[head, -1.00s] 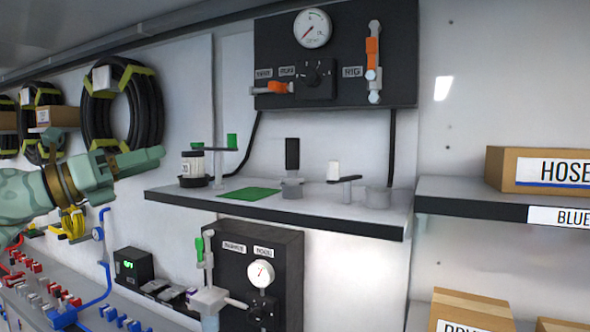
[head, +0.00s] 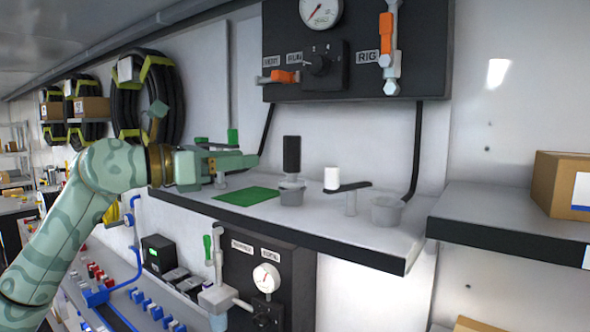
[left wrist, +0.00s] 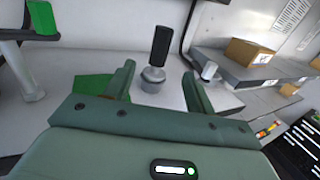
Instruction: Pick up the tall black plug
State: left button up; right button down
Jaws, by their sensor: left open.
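The tall black plug (head: 292,154) stands upright in a grey cup (head: 291,196) on the white shelf, right of the green mat. In the left wrist view the black plug (left wrist: 161,46) rises from its round grey holder (left wrist: 153,80), ahead of my fingers and between them. My left gripper (head: 250,161) is to the left of the plug, apart from it, its fingers pointing right. In the left wrist view my left gripper (left wrist: 158,84) is open and empty. My right gripper is not in view.
The green mat (head: 247,196) lies on the shelf (head: 330,220). Right of the plug are a white cap (head: 331,178) on an arm and an empty grey cup (head: 386,210). A black gauge panel (head: 420,50) hangs above. Cardboard boxes (head: 560,185) stand at right.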

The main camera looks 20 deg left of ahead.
aim_at(285, 149)
pick_arm(q)
jog(key=p+x, duration=0.1)
jog(key=x, duration=0.5)
jog(key=shift+r+p, duration=0.15)
jog(key=shift+p, duration=0.2)
jog(key=shift+w+d, duration=0.4)
jog(key=p, duration=0.1)
jog(key=w+d+p, duration=0.1)
jog(key=shift+w+d+r+p, duration=0.3)
jog(key=shift+r+p, duration=0.1)
jog(key=shift+f+x, duration=0.25)
jog(key=shift+x, duration=0.9)
jog(key=shift+w+d+f, duration=0.1)
jog(key=shift+w, duration=0.05)
jog(key=shift+c, duration=0.6)
jog(key=shift+a, duration=0.2)
jog(key=c, duration=1)
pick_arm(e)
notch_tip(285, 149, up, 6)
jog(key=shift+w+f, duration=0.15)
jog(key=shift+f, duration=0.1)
